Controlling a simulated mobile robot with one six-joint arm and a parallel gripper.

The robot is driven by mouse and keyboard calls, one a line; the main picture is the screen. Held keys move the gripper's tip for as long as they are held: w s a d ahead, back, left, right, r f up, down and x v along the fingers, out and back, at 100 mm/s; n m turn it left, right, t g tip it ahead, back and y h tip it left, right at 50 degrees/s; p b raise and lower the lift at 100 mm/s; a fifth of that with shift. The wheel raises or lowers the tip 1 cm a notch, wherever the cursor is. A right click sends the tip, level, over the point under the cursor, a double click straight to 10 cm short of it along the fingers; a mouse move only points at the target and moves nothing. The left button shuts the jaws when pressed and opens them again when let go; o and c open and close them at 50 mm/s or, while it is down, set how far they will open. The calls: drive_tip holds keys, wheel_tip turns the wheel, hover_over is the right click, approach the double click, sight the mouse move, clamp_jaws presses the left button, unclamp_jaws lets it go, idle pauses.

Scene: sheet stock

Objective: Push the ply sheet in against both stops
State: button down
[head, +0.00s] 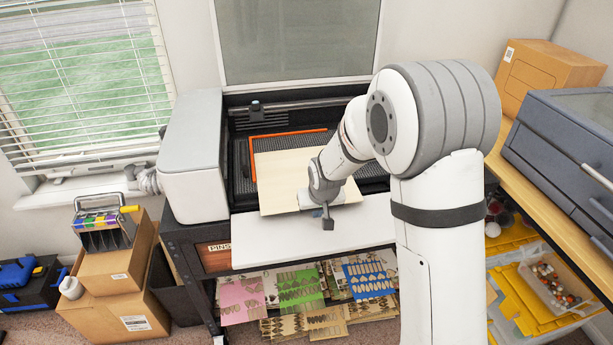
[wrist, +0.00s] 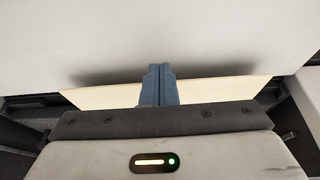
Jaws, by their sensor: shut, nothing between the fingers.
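The ply sheet (head: 285,178) is a pale flat panel on the dark bed of the open machine. Its near edge reaches over the white front flap (head: 265,243). An orange L-shaped pair of stops (head: 290,134) lies at the back and left of the bed. A dark gap shows between the sheet's far edge and the back stop. The left edge lies close to the left stop; contact is unclear. My gripper (head: 327,222) is shut and empty at the sheet's near edge. In the wrist view its blue fingers (wrist: 158,86) overlap the sheet's strip (wrist: 215,91); touching cannot be told.
The raised lid (head: 300,40) stands behind the bed, with a dark gantry rail (head: 300,106) across its back. A white housing (head: 193,160) flanks the left. A wooden bench (head: 555,185) with a grey cabinet (head: 570,150) is at right. Cartons (head: 110,275) stand at lower left.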

drive_tip(key=shift+w+a+p, duration=0.1)
drive_tip(key=shift+w+a, duration=0.5)
drive_tip(key=shift+w, duration=1.5)
drive_tip(key=shift+w+a+p, duration=0.1)
drive_tip(key=shift+w+a, duration=0.5)
drive_tip(key=shift+w, duration=1.55)
drive_tip(key=shift+w+a+p, duration=0.1)
drive_tip(key=shift+w+a, duration=0.5)
drive_tip(key=shift+w, duration=1.5)
drive_tip(key=shift+s+d+b, duration=0.3)
drive_tip(key=shift+s+b, duration=0.2)
drive_tip(key=shift+s, duration=0.5)
drive_tip(key=shift+s+d+b, duration=0.25)
drive_tip(key=shift+s+b, duration=0.25)
drive_tip(key=shift+s, duration=0.45)
drive_tip(key=shift+r, duration=0.15)
drive_tip(key=shift+s+d+r+p, duration=0.15)
drive_tip(key=shift+s+d+r, duration=0.05)
drive_tip(key=shift+s+r, duration=0.55)
drive_tip(key=shift+s+d+r+p, duration=0.2)
drive_tip(key=shift+s+r, duration=0.35)
drive_tip(key=shift+r, duration=0.3)
drive_tip(key=shift+s+d+r+p, duration=0.15)
drive_tip(key=shift+s+r, duration=0.5)
drive_tip(key=shift+r, duration=0.15)
